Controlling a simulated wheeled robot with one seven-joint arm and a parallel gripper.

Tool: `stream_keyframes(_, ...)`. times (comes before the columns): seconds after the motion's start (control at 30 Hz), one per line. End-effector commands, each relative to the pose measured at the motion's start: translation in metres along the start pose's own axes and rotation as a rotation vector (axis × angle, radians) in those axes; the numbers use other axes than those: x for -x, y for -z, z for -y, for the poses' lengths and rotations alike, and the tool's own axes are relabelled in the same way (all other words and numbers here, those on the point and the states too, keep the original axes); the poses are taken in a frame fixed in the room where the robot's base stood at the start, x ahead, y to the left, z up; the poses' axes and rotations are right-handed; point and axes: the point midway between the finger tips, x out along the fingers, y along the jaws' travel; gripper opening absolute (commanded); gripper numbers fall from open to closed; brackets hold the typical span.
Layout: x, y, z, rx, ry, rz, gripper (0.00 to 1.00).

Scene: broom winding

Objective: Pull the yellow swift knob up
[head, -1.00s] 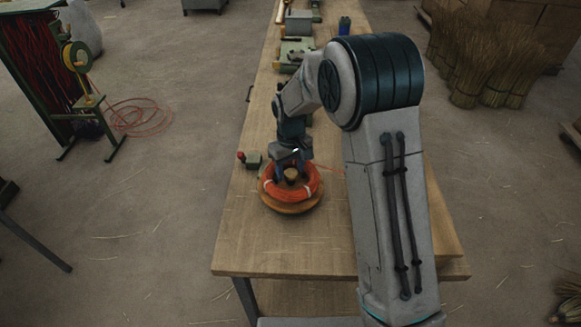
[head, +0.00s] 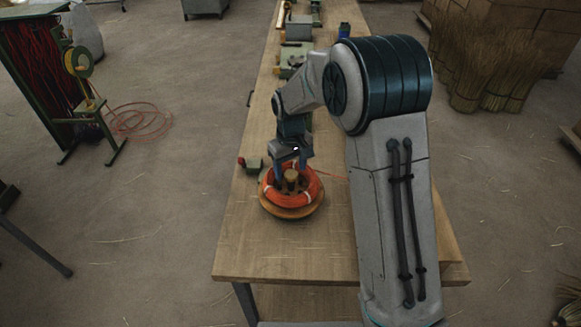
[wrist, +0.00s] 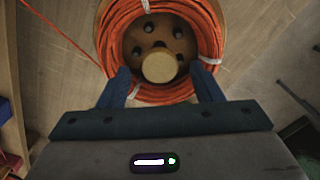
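The swift knob (head: 291,176) is a pale tan-yellow round post at the centre of a wooden turntable (head: 292,211) holding an orange-red coil of cord (head: 313,191). In the wrist view the knob (wrist: 159,67) shows end-on, with dark holes around it in the hub. My gripper (head: 290,168) is open above the coil. In the wrist view its two blue fingers (wrist: 160,76) are spread wide, one on each side of the knob's near edge. Gaps show between the fingers and the knob. Their exact height against the knob is hard to tell.
A small green device with a red knob (head: 241,161) stands left of the swift on the wooden table (head: 245,240). Green machines (head: 292,58) stand further back. A red cord (wrist: 62,30) runs off the coil. The table front is clear. A green reel stand (head: 84,95) is on the floor.

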Motion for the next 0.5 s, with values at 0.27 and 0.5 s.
stream_keyframes(0.27, 0.016, 0.001, 0.000, 0.000, -0.001, -0.003, 0.59)
stream_keyframes(0.5, 0.069, 0.001, -0.001, 0.000, -0.001, -0.005, 0.59)
